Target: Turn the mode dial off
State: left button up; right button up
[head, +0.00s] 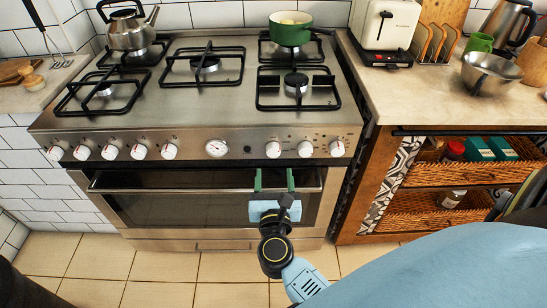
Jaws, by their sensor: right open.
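The steel stove's front panel (190,135) carries a row of white-faced knobs with red marks. Several knobs sit on the left, such as the knob (169,151); to the right are a first knob (273,149), a second knob (305,149) and a third knob (337,148). A round white gauge (216,148) is near the middle. I cannot tell which knob is the mode dial or read its setting. My right gripper (274,178) is open and empty, its green fingers pointing up in front of the oven door, below the first right-hand knob, apparently apart from it. My left gripper is not in view.
The oven door handle (130,189) runs below the knobs, near my fingers. A kettle (128,30) and a green pot (290,30) stand on the hob. A wooden shelf unit with wicker baskets (470,172) is at right. Tiled floor (200,285) is clear in front.

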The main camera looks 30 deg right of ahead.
aim_at(274, 154)
jog(key=x, duration=0.7)
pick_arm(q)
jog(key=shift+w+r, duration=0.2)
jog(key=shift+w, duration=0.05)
pick_arm(e)
jog(key=c, duration=1)
